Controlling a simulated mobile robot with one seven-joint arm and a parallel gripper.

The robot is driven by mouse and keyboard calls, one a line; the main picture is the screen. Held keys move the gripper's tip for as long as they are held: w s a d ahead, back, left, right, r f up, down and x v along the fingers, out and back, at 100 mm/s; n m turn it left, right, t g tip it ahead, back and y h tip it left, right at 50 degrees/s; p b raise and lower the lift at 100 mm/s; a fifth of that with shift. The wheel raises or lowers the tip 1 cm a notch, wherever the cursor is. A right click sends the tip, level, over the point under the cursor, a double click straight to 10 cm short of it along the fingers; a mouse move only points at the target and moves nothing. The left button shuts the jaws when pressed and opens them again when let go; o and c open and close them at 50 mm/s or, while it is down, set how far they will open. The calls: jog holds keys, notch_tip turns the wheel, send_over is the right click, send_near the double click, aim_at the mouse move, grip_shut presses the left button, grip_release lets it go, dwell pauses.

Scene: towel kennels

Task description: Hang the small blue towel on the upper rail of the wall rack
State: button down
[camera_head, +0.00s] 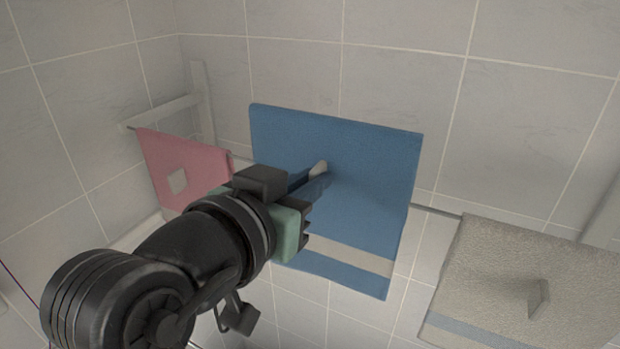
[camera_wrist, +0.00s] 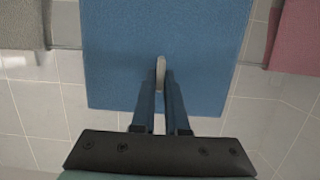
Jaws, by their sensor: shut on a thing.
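The small blue towel (camera_head: 375,165) hangs spread flat in front of the tiled wall, with a pale band near its lower edge. It fills the upper middle of the wrist view (camera_wrist: 120,50). My gripper (camera_head: 318,170) is at the middle of the towel's face, shut on a small pale tab there; its fingers also show in the wrist view (camera_wrist: 160,85). The wall rack's rail (camera_head: 436,211) shows to the right of the towel and passes out of sight behind it. I cannot tell whether the towel touches a rail.
A pink towel (camera_head: 185,168) with a pale square hangs on the rack at the left. A grey-beige towel (camera_head: 500,285) with a tab and a bluish band hangs at the lower right. A white rack post (camera_head: 202,105) stands at the left. The wall above the blue towel is bare.

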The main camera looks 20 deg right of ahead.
aim_at(322, 208)
jog(key=shift+d+f+b, duration=0.1)
jog(key=shift+f+b, duration=1.2)
jog(key=shift+f, duration=0.25)
jog(key=shift+w+d+f+b, duration=0.1)
jog(key=shift+w+f+b, duration=0.05)
jog(key=shift+f+b, duration=0.95)
jog(key=shift+f, duration=0.15)
jog(key=shift+f+b, duration=1.05)
jog(key=shift+f, duration=0.35)
